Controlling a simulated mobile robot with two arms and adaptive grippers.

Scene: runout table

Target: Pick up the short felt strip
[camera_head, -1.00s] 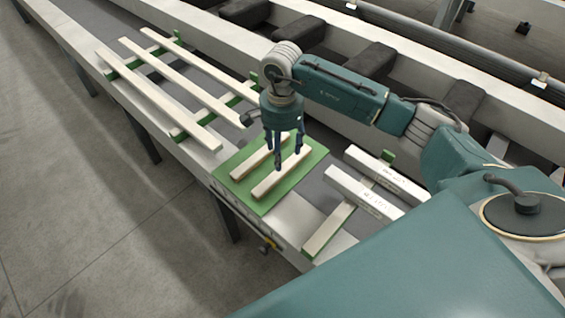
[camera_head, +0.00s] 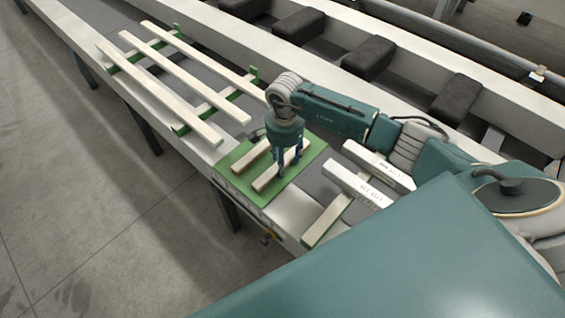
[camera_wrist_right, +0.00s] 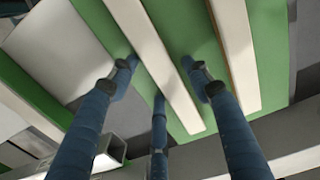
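Two pale felt strips lie side by side on a green mat (camera_head: 233,188) in the head view: a left strip (camera_head: 252,157) and a right strip (camera_head: 266,181). I cannot tell which is shorter. My right gripper (camera_head: 286,168) is low over the right strip, partly hiding it. In the right wrist view its three dark blue fingers (camera_wrist_right: 163,88) are spread open. One pale strip (camera_wrist_right: 150,50) runs between them, and another pale strip (camera_wrist_right: 234,50) lies to the right. I cannot tell whether the fingers touch the strip. My left gripper is not in view.
Several long pale strips (camera_head: 180,73) lie across green bars at the back left of the table. Two white labelled blocks (camera_head: 357,184) lie right of the mat, near another pale strip (camera_head: 326,222). Dark blocks (camera_head: 367,58) stand along the rail behind.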

